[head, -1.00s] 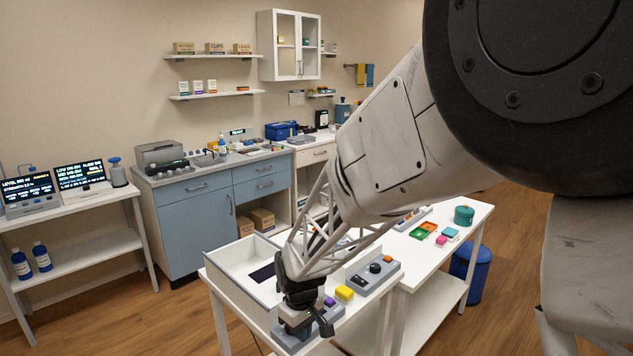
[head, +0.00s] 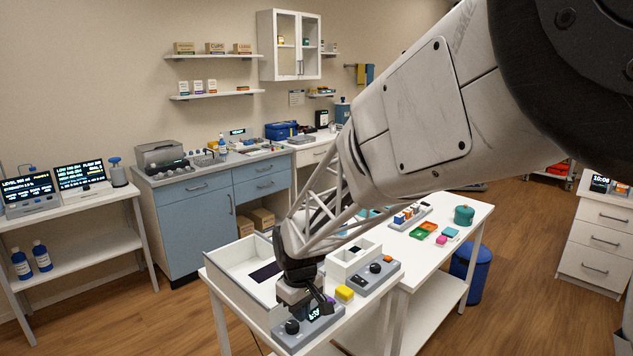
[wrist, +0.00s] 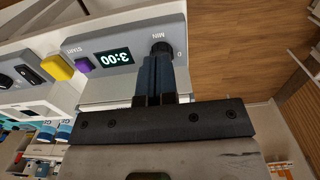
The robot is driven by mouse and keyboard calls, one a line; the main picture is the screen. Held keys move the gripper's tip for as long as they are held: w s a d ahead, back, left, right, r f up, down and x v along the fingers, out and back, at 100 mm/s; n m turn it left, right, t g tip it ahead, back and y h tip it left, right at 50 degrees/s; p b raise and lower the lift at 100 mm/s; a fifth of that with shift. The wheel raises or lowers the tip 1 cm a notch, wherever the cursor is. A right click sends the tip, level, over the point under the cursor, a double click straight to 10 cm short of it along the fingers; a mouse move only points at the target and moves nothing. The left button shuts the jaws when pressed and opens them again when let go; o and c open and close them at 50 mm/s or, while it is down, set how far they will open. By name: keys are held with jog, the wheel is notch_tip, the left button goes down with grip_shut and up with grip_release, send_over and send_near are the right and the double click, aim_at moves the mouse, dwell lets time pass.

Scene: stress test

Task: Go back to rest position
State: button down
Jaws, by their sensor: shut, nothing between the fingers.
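My gripper (head: 322,302) is shut and empty at the front of the white table, over a grey timer box (head: 293,339). In the wrist view my shut dark fingers (wrist: 155,66) point at the box's black MIN knob (wrist: 162,49). The fingertips overlap the knob's lower edge there; I cannot tell whether they touch it. The timer (wrist: 142,34) shows 3:00 beside a purple START button (wrist: 83,66). In the head view my gripper partly hides the timer's display.
A yellow block (head: 344,293) and a grey control box (head: 376,277) with a knob are close to the right of my gripper. An open white tray (head: 225,262) is to its left. Green and orange trays (head: 424,229) and a teal pot (head: 464,214) stand farther right.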

jog(key=s+d+r+m+t, duration=0.1)
jog(key=s+d+r+m, duration=0.3)
jog(key=s+d, duration=0.7)
jog(key=s+d+r+m+t, duration=0.1)
jog(key=s+d+r+m, duration=0.4)
jog(key=s+d+r, duration=0.4)
jog(key=s+d, duration=0.2)
jog(key=s, duration=0.5)
jog(key=shift+r+t, duration=0.2)
jog(key=shift+t, duration=0.1)
jog(key=shift+w+d, duration=0.1)
dwell(1.1)
